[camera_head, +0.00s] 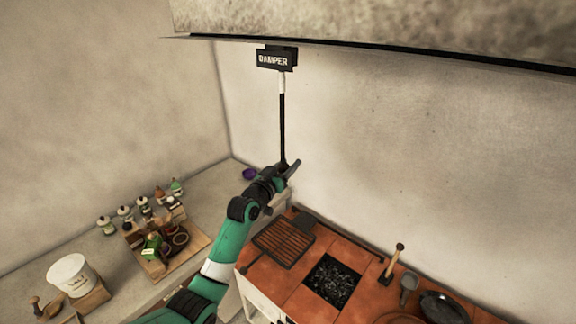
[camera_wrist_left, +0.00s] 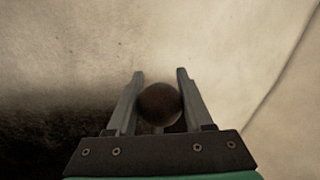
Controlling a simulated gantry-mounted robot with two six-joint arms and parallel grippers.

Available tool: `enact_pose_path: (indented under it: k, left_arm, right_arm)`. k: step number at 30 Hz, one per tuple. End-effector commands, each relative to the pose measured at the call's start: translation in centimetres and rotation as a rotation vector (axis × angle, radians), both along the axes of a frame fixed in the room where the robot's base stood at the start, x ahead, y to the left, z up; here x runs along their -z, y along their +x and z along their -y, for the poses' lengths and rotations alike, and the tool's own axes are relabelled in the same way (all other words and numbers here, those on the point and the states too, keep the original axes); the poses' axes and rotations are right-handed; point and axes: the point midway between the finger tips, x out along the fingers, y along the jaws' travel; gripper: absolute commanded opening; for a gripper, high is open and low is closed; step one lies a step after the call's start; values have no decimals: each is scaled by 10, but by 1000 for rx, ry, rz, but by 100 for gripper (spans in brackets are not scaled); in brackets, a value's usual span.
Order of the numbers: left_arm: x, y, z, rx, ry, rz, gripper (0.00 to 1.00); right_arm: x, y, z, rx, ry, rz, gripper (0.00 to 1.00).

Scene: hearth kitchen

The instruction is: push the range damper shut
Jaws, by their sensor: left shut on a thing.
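The damper (camera_head: 283,120) is a thin dark rod with a pale upper section, hanging from a black box labelled DAMPER (camera_head: 276,60) under the hood edge. My left gripper (camera_head: 288,168) is at the rod's lower end. In the left wrist view, a round dark brown knob (camera_wrist_left: 159,104) sits between the two fingers of my left gripper (camera_wrist_left: 159,88), which are shut on it. The knob is mostly hidden by the gripper in the head view. My right gripper is not in view.
The hood (camera_head: 380,25) spans the top. Below are the orange-tiled range (camera_head: 285,280) with a grill rack (camera_head: 283,242) and a coal opening (camera_head: 332,280). Jars, a wooden tray (camera_head: 157,265) and a white crock (camera_head: 72,272) stand on the left counter. The back wall is bare.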

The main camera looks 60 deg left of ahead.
Motion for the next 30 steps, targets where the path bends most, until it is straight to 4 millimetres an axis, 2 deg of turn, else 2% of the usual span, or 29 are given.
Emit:
enact_pose_path:
  k: [5,8,15,18,27,28,30]
  left_arm:
    - [-1,0,0,0,0,0,0]
    - [-10,0,0,1,1,2,0]
    - [-64,0,0,0,3,3,0]
    - [-77,0,0,0,4,4,0]
    - [-80,0,0,0,7,10,0]
    - [-80,0,0,0,7,11,53]
    - [-79,0,0,1,7,10,66]
  right_arm:
    - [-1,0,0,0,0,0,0]
    - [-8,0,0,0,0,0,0]
    - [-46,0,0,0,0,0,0]
    - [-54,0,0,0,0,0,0]
    - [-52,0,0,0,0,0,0]
    - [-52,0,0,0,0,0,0]
    - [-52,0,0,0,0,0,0]
